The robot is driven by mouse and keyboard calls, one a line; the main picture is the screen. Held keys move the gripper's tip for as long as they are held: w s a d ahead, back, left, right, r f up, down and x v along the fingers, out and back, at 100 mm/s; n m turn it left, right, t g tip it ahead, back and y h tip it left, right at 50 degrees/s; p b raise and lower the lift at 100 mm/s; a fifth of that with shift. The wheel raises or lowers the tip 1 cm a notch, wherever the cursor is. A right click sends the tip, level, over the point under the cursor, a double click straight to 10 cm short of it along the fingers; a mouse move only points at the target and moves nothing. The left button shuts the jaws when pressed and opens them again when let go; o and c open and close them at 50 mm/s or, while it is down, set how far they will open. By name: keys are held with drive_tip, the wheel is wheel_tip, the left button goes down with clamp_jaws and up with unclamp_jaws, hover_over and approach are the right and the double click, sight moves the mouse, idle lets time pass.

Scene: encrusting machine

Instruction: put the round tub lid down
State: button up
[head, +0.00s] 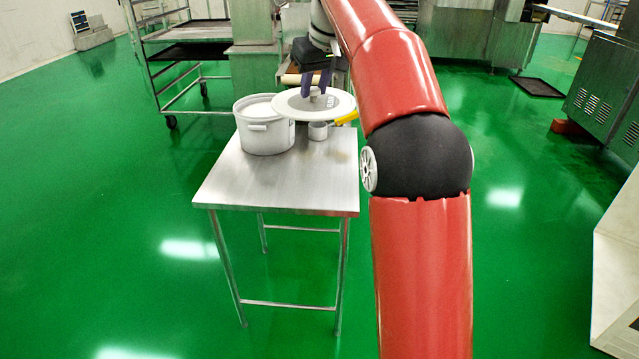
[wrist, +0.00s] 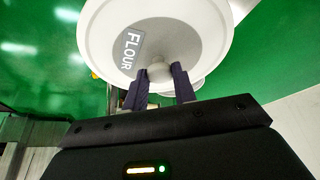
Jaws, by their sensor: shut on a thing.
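The round tub lid (head: 293,107) is a white disc with a grey centre. In the wrist view the lid (wrist: 204,32) shows a FLOUR label and a round knob (wrist: 160,71). My gripper (head: 315,90) is shut on the knob and holds the lid roughly level, over the back right of the steel table. The fingers of my gripper (wrist: 160,80) also show around the knob in the wrist view. The white round tub (head: 266,137) stands open on the table, left of the lid; the lid's left edge overlaps its rim in the picture.
The steel table (head: 270,188) is bare at its front. A small metal cup (head: 318,131) and a yellow-handled item (head: 347,117) are beneath or beside the lid. A wheeled rack (head: 185,60) stands behind left. Green floor surrounds the table.

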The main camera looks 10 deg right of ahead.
drive_tip(key=f+b, duration=0.1)
drive_tip(key=f, duration=0.5)
drive_tip(key=f+b, duration=0.2)
drive_tip(key=f, duration=0.5)
drive_tip(key=f+b, duration=0.2)
drive_tip(key=f, duration=0.5)
drive_tip(key=shift+w+f, duration=0.2)
drive_tip(key=shift+w, duration=0.1)
drive_tip(key=shift+f, duration=0.2)
drive_tip(key=o, duration=1)
drive_tip(key=shift+c, duration=0.2)
